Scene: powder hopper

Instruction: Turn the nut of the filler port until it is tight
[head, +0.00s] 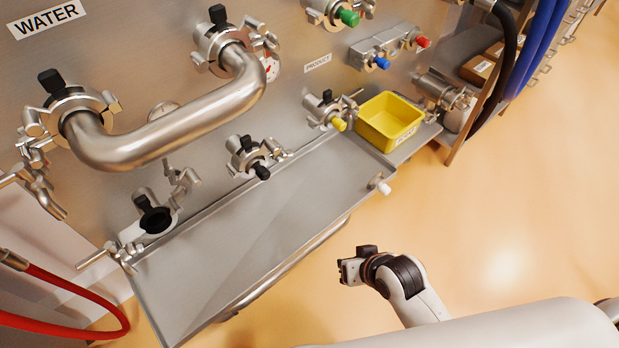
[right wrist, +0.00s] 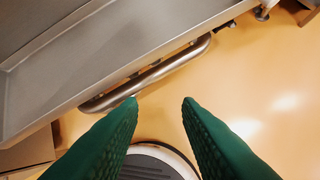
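Several steel ports with clamps and wing nuts are on the steel panel. One at the lower left is an open port (head: 155,219) with a dark mouth and its clamp hanging open beside it. No label marks a filler port, so I cannot tell for certain which port it is. My right gripper (head: 350,270) is out over the floor, right of the tray and apart from every port. In the right wrist view its green fingers (right wrist: 159,100) are spread, with nothing between them. My left gripper is not in view.
A steel tray (head: 255,235) with a front rail (right wrist: 150,78) lies below the ports. A yellow bin (head: 388,122) stands at its far right end. A thick bent pipe (head: 165,125) juts from the panel. A red hose (head: 75,290) hangs at the lower left. The right-hand floor is clear.

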